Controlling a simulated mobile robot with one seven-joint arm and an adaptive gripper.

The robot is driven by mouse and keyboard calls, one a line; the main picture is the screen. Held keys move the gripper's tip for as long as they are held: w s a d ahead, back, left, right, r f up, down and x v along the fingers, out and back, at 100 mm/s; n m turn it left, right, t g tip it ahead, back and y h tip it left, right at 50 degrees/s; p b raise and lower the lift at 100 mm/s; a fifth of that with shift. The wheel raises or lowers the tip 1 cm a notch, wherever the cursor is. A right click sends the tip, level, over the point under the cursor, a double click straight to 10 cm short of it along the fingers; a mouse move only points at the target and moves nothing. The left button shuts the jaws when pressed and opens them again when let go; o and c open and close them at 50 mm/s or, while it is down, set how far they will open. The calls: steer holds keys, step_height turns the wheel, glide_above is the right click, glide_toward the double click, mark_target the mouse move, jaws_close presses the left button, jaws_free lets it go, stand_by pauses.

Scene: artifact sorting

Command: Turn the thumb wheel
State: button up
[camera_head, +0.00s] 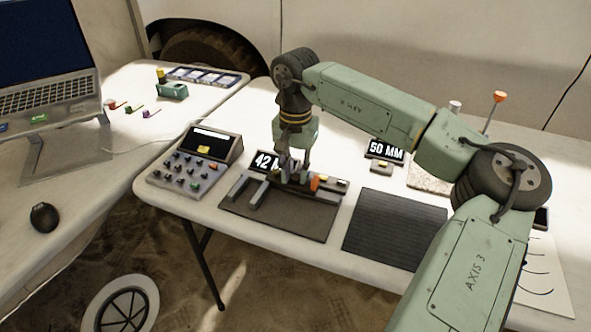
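A grey caliper-like device (258,193) with two jaws pointing toward the front left lies on a dark mat (285,222) in the head view. A black display reading "42 M", partly covered, (264,161) stands behind it. My gripper (291,177) points down over the device's middle, at or very near its bar. An orange part (315,184) sits just right of the fingers. I cannot make out the thumb wheel for certain; the fingers may hide it. The fingers are too small and overlapped to tell whether they are open or shut, or touching anything.
A control box with several knobs (185,176) stands left of the mat. A "50 MM" display (385,151) stands behind right. An empty ribbed dark mat (394,228) lies to the right. A laptop (50,85) and a mouse (44,217) are on the left table.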

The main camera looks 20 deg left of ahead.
jaws_close()
